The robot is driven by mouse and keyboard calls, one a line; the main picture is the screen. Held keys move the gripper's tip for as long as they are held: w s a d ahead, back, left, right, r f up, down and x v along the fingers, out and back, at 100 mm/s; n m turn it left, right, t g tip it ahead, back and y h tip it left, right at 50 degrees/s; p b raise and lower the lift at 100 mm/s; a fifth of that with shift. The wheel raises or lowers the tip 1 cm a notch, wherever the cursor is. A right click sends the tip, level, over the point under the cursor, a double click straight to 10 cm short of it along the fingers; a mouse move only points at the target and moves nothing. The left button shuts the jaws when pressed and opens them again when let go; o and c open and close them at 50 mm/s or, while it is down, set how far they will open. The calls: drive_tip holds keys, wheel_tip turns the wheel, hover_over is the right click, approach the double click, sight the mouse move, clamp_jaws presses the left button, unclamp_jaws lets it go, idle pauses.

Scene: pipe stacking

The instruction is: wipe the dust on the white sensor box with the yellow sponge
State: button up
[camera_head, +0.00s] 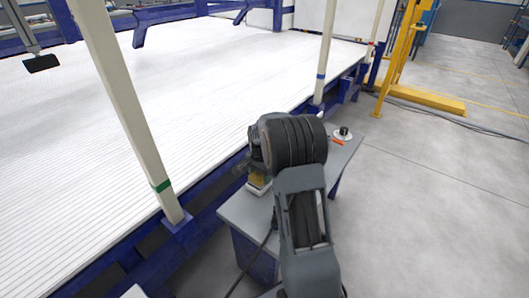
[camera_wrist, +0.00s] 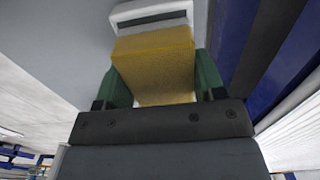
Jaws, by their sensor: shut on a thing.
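My gripper (camera_wrist: 161,76) has its two green fingers on either side of the yellow sponge (camera_wrist: 153,52) and is shut on it. The white sensor box (camera_wrist: 148,8) lies just beyond the sponge in the wrist view, with a dark panel on the side facing me. The sponge overlaps the near part of the box there; I cannot tell whether they touch. In the head view my arm hides most of the gripper. A bit of the sponge (camera_head: 258,181) shows there, just above the box (camera_head: 259,190). Dust cannot be made out.
The box stands on a grey bench (camera_head: 240,213). A small black and white round item (camera_head: 343,132) and an orange item (camera_head: 337,141) lie at its far end. A cream post (camera_head: 130,110) and a wide white slatted bed (camera_head: 215,75) stand left. Open floor lies right.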

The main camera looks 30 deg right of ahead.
drive_tip(key=shift+w+d, duration=0.3)
drive_tip(key=shift+d, duration=0.45)
drive_tip(key=shift+w+d+r+p, duration=0.1)
drive_tip(key=shift+d+r+p, duration=0.2)
drive_tip(key=shift+p, duration=0.25)
wheel_tip(320, 180, up, 3)
drive_tip(key=shift+a+f+p, duration=0.15)
drive_tip(key=shift+p, duration=0.5)
drive_tip(key=shift+r+p, duration=2.15)
drive_tip(key=shift+r, duration=0.35)
